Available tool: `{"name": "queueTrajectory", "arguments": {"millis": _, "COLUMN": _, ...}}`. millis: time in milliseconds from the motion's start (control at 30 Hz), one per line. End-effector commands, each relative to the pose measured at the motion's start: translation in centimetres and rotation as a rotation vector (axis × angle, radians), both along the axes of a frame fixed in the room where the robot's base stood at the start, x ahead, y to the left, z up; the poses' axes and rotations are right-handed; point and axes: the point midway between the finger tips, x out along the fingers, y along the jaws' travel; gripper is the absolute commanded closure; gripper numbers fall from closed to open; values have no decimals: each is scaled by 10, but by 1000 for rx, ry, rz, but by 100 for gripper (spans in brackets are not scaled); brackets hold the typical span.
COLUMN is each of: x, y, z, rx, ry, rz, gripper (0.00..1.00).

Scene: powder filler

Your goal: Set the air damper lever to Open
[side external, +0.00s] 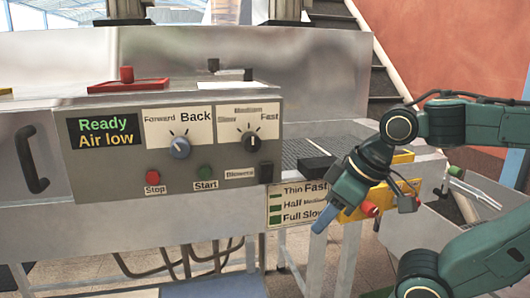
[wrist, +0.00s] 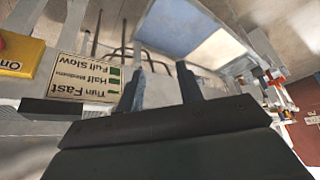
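No lever marked as an air damper or with the word Open can be read in either view. I cannot tell whether either is the damper lever. The panel display (side external: 103,132) reads "Ready" and "Air low". My gripper (side external: 319,226) points down in front of the Thin/Half/Full sign, right of and below the panel. In the wrist view my gripper (wrist: 163,68) has its fingers apart, with nothing between them.
The control panel (side external: 225,105) has two dials, a red Stop button (side external: 153,177) and a green Start button (side external: 205,172). The Thin/Half/Full sign (wrist: 88,77) and a yellow "On" box (wrist: 20,56) are near my gripper. A conveyor (side external: 310,150) lies behind it.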

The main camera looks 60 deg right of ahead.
Motion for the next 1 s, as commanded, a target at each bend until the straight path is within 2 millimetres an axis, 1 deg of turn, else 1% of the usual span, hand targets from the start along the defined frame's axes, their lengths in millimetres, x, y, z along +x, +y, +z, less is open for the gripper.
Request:
{"name": "queueTrajectory", "arguments": {"millis": 33, "x": 0, "y": 0, "z": 0, "rx": 0, "ry": 0, "rz": 0, "gripper": 64}}
{"name": "queueTrajectory", "arguments": {"millis": 100, "x": 0, "y": 0, "z": 0, "rx": 0, "ry": -1, "rz": 0, "gripper": 50}}
{"name": "queueTrajectory", "arguments": {"millis": 133, "x": 1, "y": 0, "z": 1, "rx": 0, "ry": -2, "rz": -1, "gripper": 48}}
{"name": "queueTrajectory", "arguments": {"millis": 267, "x": 8, "y": -1, "z": 8, "rx": 2, "ry": -15, "rz": -7, "gripper": 48}}
{"name": "queueTrajectory", "arguments": {"millis": 367, "x": 20, "y": -2, "z": 21, "rx": 6, "ry": -38, "rz": -15, "gripper": 48}}
{"name": "queueTrajectory", "arguments": {"millis": 467, "x": 39, "y": -5, "z": 41, "rx": 11, "ry": -78, "rz": -27, "gripper": 48}}
{"name": "queueTrajectory", "arguments": {"millis": 667, "x": 93, "y": -19, "z": 95, "rx": 19, "ry": -184, "rz": -61, "gripper": 48}}
{"name": "queueTrajectory", "arguments": {"millis": 800, "x": 132, "y": -34, "z": 135, "rx": 20, "ry": -268, "rz": -86, "gripper": 48}}
{"name": "queueTrajectory", "arguments": {"millis": 1000, "x": 182, "y": -62, "z": 187, "rx": 11, "ry": -381, "rz": -113, "gripper": 48}}
